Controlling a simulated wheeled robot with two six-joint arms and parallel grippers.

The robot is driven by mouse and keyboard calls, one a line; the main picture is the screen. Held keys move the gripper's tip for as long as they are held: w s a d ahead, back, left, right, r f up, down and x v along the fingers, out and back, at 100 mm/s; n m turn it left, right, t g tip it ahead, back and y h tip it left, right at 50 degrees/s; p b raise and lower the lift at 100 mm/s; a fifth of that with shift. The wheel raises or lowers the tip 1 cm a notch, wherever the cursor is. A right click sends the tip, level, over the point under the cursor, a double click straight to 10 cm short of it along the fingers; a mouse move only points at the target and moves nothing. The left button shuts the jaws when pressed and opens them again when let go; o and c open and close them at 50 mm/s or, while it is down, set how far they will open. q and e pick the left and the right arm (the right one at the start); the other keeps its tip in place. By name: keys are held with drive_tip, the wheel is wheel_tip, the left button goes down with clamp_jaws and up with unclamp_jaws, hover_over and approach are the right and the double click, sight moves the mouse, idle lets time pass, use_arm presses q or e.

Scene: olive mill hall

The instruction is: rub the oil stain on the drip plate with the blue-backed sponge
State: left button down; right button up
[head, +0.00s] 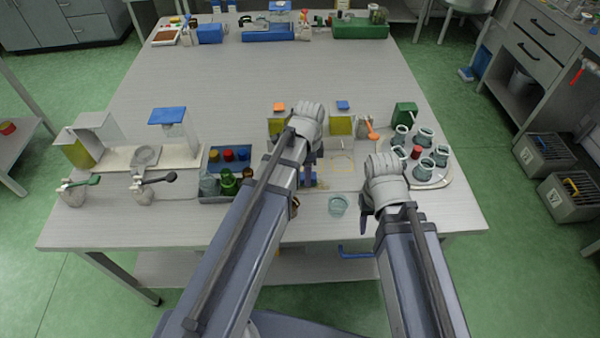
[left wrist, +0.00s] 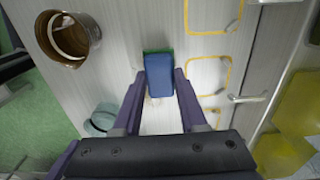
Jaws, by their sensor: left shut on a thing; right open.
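The blue-backed sponge (left wrist: 159,75) is between the fingertips of my left gripper (left wrist: 159,82) in the left wrist view, blue side facing the camera with a green edge behind. My left gripper (head: 309,172) is shut on it, low over the near middle of the table in the head view, where the hand hides much of it. A pale plate with thin yellow outlines (head: 341,160) lies beside it; I cannot tell if the sponge touches the surface. A small yellow-brown patch (head: 320,185) shows there, perhaps the oil stain. My right gripper (head: 366,207) is open and empty near the front edge.
A brown jar (left wrist: 68,40) and a clear glass (head: 338,205) stand close to my left gripper. A round tray (head: 440,180) with several jars is at the right. A grey caddy (head: 216,197) with bottles stands left. The table's back middle is clear.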

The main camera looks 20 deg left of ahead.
use_arm(q)
drive_tip(key=shift+d, duration=0.15)
drive_tip(key=shift+w+d+f, duration=0.1)
drive_tip(key=shift+w+d, duration=0.2)
drive_tip(key=shift+d, duration=0.55)
drive_tip(key=shift+w+d+f, duration=0.1)
drive_tip(key=shift+w+d, duration=0.2)
drive_tip(key=shift+d, duration=0.55)
use_arm(e)
drive_tip(key=shift+f, duration=0.1)
use_arm(q)
drive_tip(key=shift+d+r, duration=0.1)
drive_tip(key=shift+w+d, duration=0.35)
drive_tip(key=shift+d, duration=0.5)
drive_tip(key=shift+w+d, duration=0.35)
drive_tip(key=shift+d, duration=0.5)
drive_tip(key=shift+s+d, duration=0.1)
drive_tip(key=shift+s, duration=0.3)
use_arm(e)
drive_tip(key=shift+f, duration=0.1)
use_arm(q)
drive_tip(key=shift+s+a, duration=0.35)
drive_tip(key=shift+a, duration=0.45)
drive_tip(key=shift+s+a, duration=0.25)
drive_tip(key=shift+a, duration=0.8)
drive_tip(key=shift+s+a, duration=0.35)
drive_tip(key=shift+a, duration=0.55)
drive_tip(key=shift+s+a, duration=0.3)
drive_tip(key=shift+a, duration=0.6)
